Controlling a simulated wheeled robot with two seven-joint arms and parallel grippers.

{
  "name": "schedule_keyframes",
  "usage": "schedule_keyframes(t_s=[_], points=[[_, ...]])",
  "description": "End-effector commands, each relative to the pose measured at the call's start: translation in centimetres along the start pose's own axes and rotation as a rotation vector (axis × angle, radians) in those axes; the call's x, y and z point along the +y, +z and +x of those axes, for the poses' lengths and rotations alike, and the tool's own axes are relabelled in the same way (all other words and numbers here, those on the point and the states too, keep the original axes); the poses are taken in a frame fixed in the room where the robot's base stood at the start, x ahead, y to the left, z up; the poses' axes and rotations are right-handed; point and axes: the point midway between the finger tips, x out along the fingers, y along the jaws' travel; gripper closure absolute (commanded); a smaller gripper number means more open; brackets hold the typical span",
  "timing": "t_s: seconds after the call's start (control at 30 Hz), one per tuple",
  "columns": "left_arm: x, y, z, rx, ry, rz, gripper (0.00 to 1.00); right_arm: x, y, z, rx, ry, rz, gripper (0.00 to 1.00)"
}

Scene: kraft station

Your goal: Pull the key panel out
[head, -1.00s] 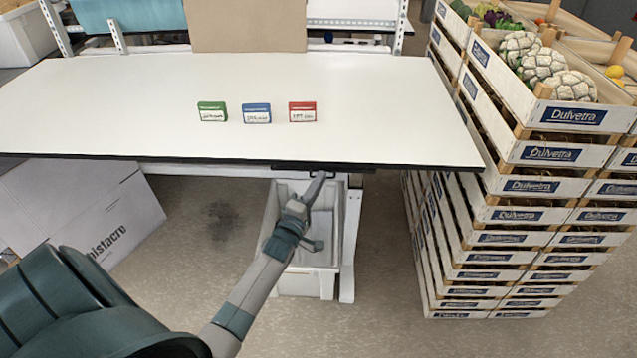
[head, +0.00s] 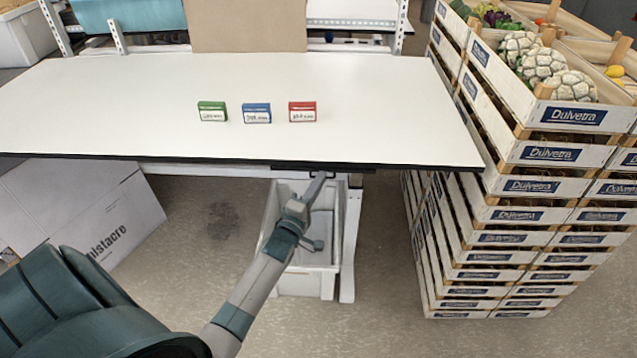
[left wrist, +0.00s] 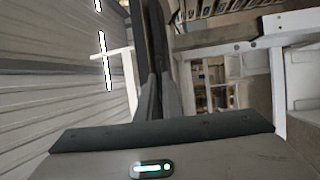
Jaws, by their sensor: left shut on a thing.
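The key panel (head: 290,168) shows only as a thin dark strip under the front edge of the white table. Most of it is hidden beneath the tabletop. My left gripper (head: 321,177) reaches up to that edge from below and is shut on the dark handle of the panel. In the left wrist view, the fingers (left wrist: 159,92) are close together against a long dark bar (left wrist: 151,45). My right gripper is in neither view.
Small green (head: 212,111), blue (head: 257,113) and red (head: 302,111) labelled blocks stand on the white table (head: 130,110). A light grey bin (head: 305,283) is below my gripper. Stacked wooden crates (head: 530,215) stand right, and a white box (head: 85,210) is under the table at left.

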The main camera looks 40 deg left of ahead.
Motion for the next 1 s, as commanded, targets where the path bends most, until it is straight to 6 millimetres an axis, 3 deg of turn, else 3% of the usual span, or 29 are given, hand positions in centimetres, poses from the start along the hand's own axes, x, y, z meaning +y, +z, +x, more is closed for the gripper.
schedule_keyframes(t_s=[0.47, 0.57, 0.9, 1.0], points=[[0.0, 0.1, -0.2, 0.0, -0.003, -0.001, 1.0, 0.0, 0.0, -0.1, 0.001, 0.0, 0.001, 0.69], [0.2, 0.5, -1.1, -0.001, -0.003, -0.002, 1.0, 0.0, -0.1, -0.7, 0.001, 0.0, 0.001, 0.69], [1.3, 2.9, -6.8, -0.002, -0.006, -0.002, 1.0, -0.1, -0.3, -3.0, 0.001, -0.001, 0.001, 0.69], [1.4, 3.2, -7.5, -0.001, -0.005, -0.001, 1.0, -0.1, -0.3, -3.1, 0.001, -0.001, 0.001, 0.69]])
